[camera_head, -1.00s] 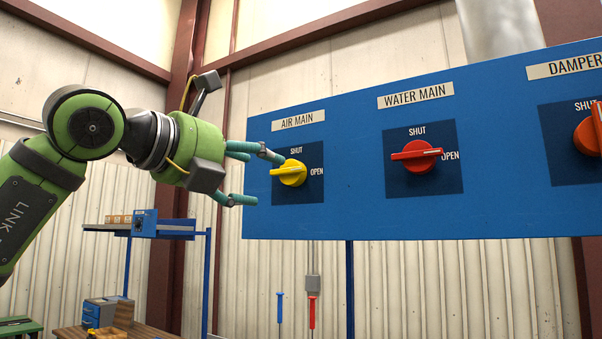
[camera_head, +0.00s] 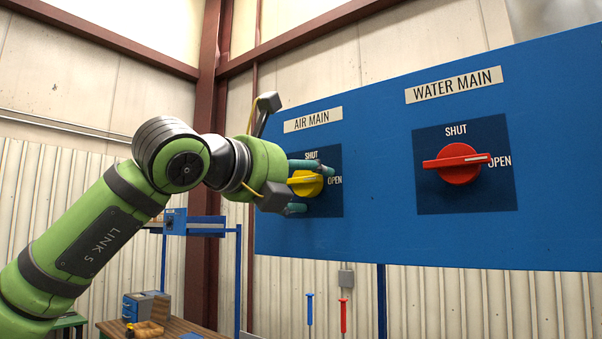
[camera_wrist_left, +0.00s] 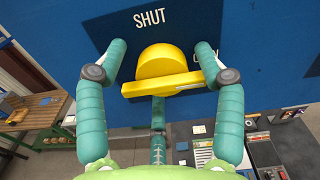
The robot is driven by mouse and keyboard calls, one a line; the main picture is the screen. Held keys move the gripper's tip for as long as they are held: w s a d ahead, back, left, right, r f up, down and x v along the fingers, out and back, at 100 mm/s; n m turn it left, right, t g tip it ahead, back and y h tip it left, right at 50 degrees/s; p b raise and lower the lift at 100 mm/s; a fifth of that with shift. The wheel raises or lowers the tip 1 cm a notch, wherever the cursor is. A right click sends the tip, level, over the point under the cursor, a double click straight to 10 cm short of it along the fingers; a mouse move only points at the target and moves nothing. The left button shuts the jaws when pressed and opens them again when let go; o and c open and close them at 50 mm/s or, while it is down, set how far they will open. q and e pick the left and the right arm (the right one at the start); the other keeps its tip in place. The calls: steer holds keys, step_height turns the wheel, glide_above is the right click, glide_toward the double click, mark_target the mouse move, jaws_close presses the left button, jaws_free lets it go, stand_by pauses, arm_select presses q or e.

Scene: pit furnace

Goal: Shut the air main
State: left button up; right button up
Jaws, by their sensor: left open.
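The air main is a yellow rotary knob (camera_head: 308,186) on a dark blue square plate under the AIR MAIN label (camera_head: 313,120). SHUT is printed above it and OPEN at its right. Its bar lies about level, with one end toward OPEN. My left gripper (camera_head: 311,187) is at the knob, partly covering it. In the left wrist view, the open fingers of my left gripper (camera_wrist_left: 161,62) stand on both sides of the yellow knob (camera_wrist_left: 162,75), with a third finger below it. I cannot tell whether any finger touches it. My right gripper is out of view.
A red knob (camera_head: 459,164) labelled WATER MAIN sits to the right on the same blue panel (camera_head: 380,220), its bar toward OPEN. A blue shelf (camera_head: 205,226) and a workbench (camera_head: 175,328) stand behind, lower left. Blue and red tools hang below the panel.

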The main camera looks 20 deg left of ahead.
arm_select(q)
steer(key=shift+s+a+r, duration=0.1)
steer(key=shift+s, duration=0.15)
steer(key=shift+s+a, duration=0.1)
steer(key=shift+s, duration=0.15)
steer(key=shift+c, duration=1.2)
steer(key=shift+s+r, duration=0.1)
steer(key=c, duration=0.8)
steer(key=shift+c, duration=0.2)
steer(key=shift+r, duration=0.1)
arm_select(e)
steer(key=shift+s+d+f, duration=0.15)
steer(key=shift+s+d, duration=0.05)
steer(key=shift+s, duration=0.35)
